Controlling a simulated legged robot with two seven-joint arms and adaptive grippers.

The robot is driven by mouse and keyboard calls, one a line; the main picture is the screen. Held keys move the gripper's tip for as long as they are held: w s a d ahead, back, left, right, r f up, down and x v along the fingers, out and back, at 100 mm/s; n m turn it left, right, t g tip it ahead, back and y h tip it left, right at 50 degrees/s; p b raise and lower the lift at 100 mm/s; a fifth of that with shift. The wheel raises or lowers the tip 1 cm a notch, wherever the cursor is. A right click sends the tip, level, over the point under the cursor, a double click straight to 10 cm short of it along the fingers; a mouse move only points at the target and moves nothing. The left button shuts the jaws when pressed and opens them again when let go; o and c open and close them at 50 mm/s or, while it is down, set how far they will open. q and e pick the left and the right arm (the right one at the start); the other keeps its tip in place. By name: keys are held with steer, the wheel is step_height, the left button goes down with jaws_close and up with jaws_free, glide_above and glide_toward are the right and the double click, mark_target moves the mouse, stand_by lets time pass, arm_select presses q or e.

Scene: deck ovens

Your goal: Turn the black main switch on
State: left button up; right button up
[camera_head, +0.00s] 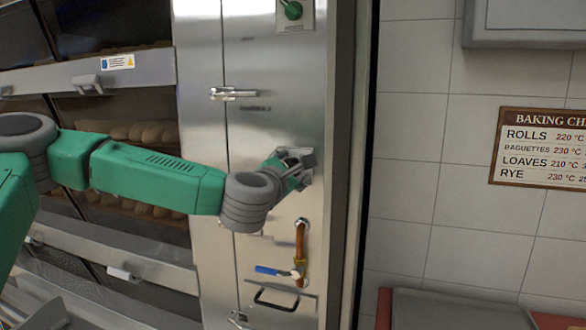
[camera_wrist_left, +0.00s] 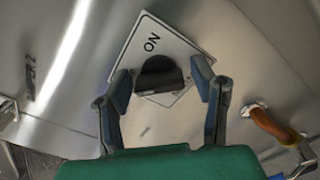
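The black switch (camera_wrist_left: 158,72) is a rounded knob on a pale square plate (camera_wrist_left: 180,45) marked "ON", fixed to a steel panel. My left gripper (camera_wrist_left: 163,82) is open in the left wrist view, one finger on each side of the knob, with visible gaps between. I cannot tell how far the fingertips are from the panel. In the head view my left gripper (camera_head: 298,163) is at the steel panel and hides most of the switch. The knob's lower side and the lower part of its plate are partly hidden. My right gripper is not in view.
Below the gripper is a copper pipe (camera_head: 300,242) with a blue-handled valve (camera_head: 275,271); the pipe also shows in the left wrist view (camera_wrist_left: 275,125). A green knob (camera_head: 293,10) and a latch handle (camera_head: 232,94) are higher. Ovens with bread (camera_head: 150,132) stand left.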

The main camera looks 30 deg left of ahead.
arm_select(q)
steer(key=shift+a, duration=0.15)
steer(key=c, duration=0.6)
steer(key=shift+c, duration=0.2)
